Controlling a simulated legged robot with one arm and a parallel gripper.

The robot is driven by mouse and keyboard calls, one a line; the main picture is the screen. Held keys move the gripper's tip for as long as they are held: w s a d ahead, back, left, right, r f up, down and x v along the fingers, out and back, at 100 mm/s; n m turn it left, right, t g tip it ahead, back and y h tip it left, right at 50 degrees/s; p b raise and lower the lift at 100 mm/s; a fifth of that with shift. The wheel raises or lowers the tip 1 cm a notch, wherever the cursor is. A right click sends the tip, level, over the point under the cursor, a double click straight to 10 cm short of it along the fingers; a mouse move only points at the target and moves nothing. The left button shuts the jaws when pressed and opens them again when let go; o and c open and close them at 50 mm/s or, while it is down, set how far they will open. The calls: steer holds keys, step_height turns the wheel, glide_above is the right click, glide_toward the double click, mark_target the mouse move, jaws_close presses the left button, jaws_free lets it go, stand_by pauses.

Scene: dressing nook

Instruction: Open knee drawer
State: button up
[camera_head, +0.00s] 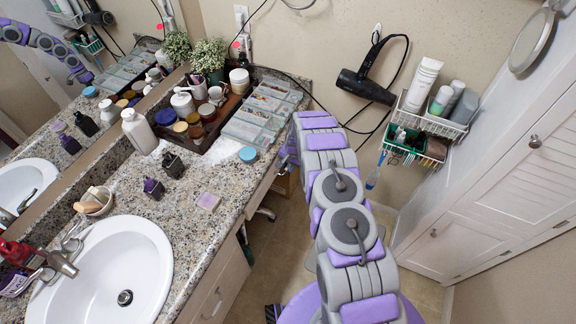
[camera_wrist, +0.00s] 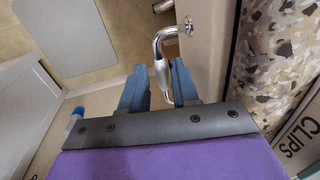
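The knee drawer front (camera_wrist: 205,60) is a pale panel under the speckled counter edge in the wrist view; it also shows in the head view (camera_head: 262,190), partly behind my arm. Its curved silver handle (camera_wrist: 161,47) stands out from the panel. My gripper (camera_wrist: 160,88) has two blue fingers on either side of the handle bar, with a narrow gap on the left; firm contact is not visible. In the head view my gripper (camera_head: 288,158) is mostly hidden by my arm beside the counter. I cannot tell how far the drawer is out.
The granite counter (camera_head: 185,225) holds a sink (camera_head: 105,275), a dark tray of jars and a clear organizer (camera_head: 262,112). A hair dryer (camera_head: 366,86) and a wire basket (camera_head: 437,118) hang on the wall. White cabinets stand right; tiled floor (camera_head: 265,250) lies between.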

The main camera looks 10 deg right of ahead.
steer(key=shift+a, duration=0.1)
jaws_close()
stand_by(1.1)
